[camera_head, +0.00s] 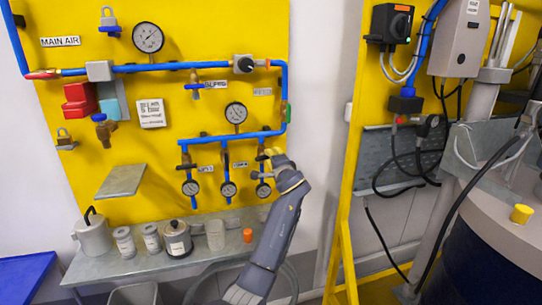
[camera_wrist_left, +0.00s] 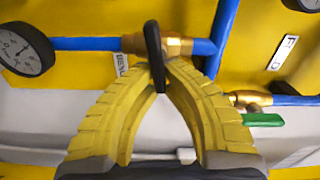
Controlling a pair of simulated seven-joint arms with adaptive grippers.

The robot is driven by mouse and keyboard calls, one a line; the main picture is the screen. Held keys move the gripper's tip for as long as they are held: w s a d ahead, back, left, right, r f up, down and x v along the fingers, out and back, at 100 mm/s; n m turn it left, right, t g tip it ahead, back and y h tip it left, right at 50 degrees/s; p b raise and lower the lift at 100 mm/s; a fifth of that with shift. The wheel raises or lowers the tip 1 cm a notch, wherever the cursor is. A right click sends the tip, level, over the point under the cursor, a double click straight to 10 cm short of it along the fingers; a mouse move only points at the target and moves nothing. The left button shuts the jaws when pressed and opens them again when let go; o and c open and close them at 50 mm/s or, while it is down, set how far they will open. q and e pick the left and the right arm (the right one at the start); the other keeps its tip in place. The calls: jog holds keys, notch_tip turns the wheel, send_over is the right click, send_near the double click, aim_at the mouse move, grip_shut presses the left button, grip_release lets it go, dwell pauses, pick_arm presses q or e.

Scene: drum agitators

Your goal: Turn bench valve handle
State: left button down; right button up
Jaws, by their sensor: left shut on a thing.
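In the left wrist view, a black valve handle (camera_wrist_left: 154,57) stands on a brass valve body (camera_wrist_left: 178,46) in a blue pipe. The yellow fingers of my left gripper (camera_wrist_left: 158,72) close around the handle from both sides, shut on it. In the head view, my left gripper (camera_head: 271,155) is at the right end of the lower blue pipe row on the yellow panel, above a small gauge (camera_head: 263,190). The gripper hides most of the valve there. My right gripper is not in view.
A green handle (camera_wrist_left: 262,120) on another brass fitting is close to my right finger in the wrist view. Gauges (camera_head: 236,112) and blue pipes (camera_head: 190,68) crowd the panel. A grey shelf (camera_head: 150,262) below holds cans and a kettle-like pot (camera_head: 93,236).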

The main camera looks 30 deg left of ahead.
pick_arm(q)
jog(key=shift+f+m, duration=0.2)
jog(key=shift+m, duration=0.6)
jog(key=c, duration=1.5)
grip_release()
jog(key=shift+o, duration=0.2)
jog(key=shift+d, duration=0.1)
jog(key=v, duration=1.2)
